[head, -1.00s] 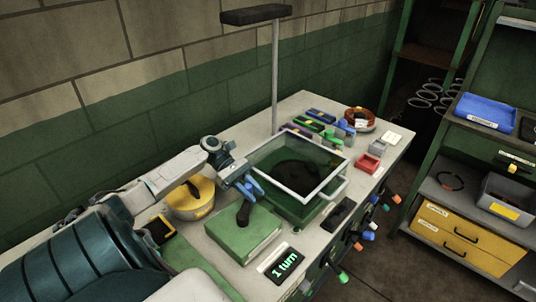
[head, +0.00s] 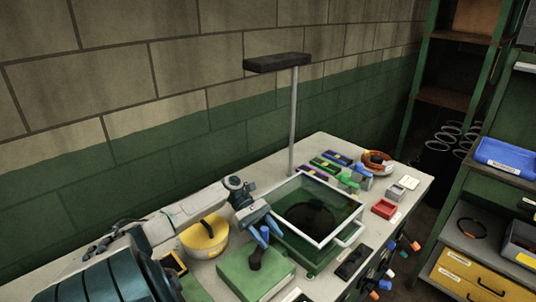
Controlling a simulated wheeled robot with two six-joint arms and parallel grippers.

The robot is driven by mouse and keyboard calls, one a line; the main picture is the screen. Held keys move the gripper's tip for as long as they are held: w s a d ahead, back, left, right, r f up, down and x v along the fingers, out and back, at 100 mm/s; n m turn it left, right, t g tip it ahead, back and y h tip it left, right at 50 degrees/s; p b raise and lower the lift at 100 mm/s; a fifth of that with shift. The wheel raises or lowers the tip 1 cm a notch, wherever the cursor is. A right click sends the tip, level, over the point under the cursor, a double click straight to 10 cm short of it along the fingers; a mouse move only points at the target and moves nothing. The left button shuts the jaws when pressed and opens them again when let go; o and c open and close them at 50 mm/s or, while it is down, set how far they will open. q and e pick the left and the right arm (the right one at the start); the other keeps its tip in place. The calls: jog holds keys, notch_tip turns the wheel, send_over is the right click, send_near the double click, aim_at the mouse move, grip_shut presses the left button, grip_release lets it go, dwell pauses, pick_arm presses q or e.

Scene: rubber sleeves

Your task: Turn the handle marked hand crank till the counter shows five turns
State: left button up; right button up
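The hand crank (head: 256,260) is a black handle on top of a green box (head: 278,282) at the bottom centre of the head view. My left gripper (head: 270,238) has blue fingers and reaches in from the left. Its fingertips are at the upper end of the handle, with a gap showing between them; I cannot tell whether they touch it. The counter (head: 297,296) is a dark display beside the box, cut by the lower edge, and its reading cannot be made out now. My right gripper is not in view.
A yellow round pot (head: 203,238) stands left of the box. A green bin with a clear framed lid (head: 335,240) stands behind the box on the right. A post with a dark top (head: 293,115) rises behind it. A red tray (head: 384,208) and small parts lie farther right.

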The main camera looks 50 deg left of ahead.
pick_arm(q)
jog(key=b+v, duration=0.4)
jog(key=v, duration=0.6)
jog(key=shift+a, duration=0.4)
jog(key=shift+r, duration=0.1)
jog(key=shift+c, duration=0.5)
